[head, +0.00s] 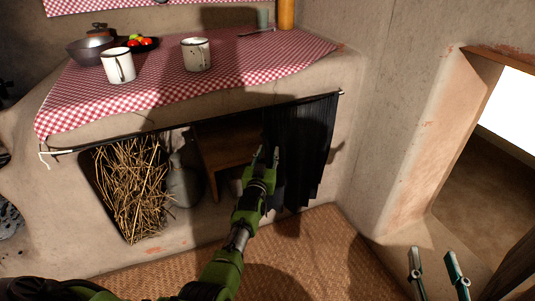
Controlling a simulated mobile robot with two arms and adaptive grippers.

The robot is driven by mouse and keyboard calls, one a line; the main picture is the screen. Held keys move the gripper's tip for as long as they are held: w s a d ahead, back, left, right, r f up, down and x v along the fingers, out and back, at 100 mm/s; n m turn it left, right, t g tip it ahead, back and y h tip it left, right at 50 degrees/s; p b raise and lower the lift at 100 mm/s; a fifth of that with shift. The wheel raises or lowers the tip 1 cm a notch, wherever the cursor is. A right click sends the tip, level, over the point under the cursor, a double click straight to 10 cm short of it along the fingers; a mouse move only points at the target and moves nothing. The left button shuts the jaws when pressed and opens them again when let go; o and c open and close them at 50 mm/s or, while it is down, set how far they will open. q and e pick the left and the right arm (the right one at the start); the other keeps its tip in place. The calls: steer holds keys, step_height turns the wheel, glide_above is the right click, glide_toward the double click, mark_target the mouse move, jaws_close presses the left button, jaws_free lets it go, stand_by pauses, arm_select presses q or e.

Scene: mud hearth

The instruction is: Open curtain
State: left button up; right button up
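The black curtain (312,135) hangs in folds from a thin rod (165,128) under the counter. It is gathered at the right end, and the left and middle of the opening are uncovered. My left gripper (267,154) is at the left edge of the curtain, with its fingertips apart. I cannot tell whether its fingers touch the cloth. My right gripper (436,258) is low at the right, open and empty, well away from the curtain.
The uncovered niche holds straw (132,188), a grey jug (183,185) and a wooden piece (225,150). White mugs (118,66) and a pan (88,50) stand on the checkered cloth (165,88) above. A doorway is at the right. The woven floor mat (310,250) is clear.

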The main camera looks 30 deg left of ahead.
arm_select(q)
steer(key=v, duration=1.2)
steer(key=shift+r, duration=0.1)
stand_by(0.4)
